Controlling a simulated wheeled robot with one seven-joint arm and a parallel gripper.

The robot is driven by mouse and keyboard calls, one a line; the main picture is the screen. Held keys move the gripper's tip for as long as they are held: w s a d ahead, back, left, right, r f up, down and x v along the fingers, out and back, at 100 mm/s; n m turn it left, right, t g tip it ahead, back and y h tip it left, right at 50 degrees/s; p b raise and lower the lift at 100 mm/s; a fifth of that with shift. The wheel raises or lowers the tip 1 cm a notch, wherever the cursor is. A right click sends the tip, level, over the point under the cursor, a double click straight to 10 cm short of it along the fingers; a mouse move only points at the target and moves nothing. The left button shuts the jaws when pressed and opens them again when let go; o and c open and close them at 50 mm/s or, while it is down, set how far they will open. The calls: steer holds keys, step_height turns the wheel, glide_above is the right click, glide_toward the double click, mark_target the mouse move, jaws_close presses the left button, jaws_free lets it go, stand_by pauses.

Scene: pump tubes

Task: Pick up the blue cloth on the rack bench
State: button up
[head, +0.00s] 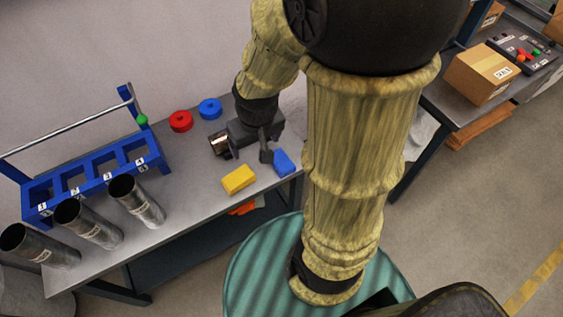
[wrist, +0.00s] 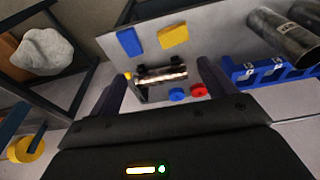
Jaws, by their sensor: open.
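The blue cloth (head: 284,162) is a small folded-looking blue piece near the right end of the grey rack bench (head: 200,195). In the wrist view the blue cloth (wrist: 129,41) lies beyond the fingertips, above the left finger. My gripper (head: 250,156) is open and over the bench. One finger appears close to the cloth's left side in the head view; I cannot tell whether they touch. In the wrist view the two fingers of my gripper (wrist: 161,68) stand wide apart with nothing gripped between them.
A yellow block (head: 239,180) lies left of the cloth. A dark device with a shiny cylinder (head: 221,143) is beside my gripper. Red (head: 180,121) and blue (head: 210,108) rings lie behind. A blue rack (head: 95,178) and metal tubes (head: 137,201) fill the bench's left.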

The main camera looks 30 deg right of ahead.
steer(key=w+d+f+g+b, duration=0.1)
steer(key=w+d+f, duration=0.6)
steer(key=w+f, duration=0.1)
steer(key=g+b, duration=0.1)
glide_above(281, 160)
step_height(281, 160, down, 6)
steer(key=shift+r, duration=0.1)
step_height(281, 160, down, 12)
steer(key=shift+f+p, duration=0.1)
steer(key=shift+p, duration=0.35)
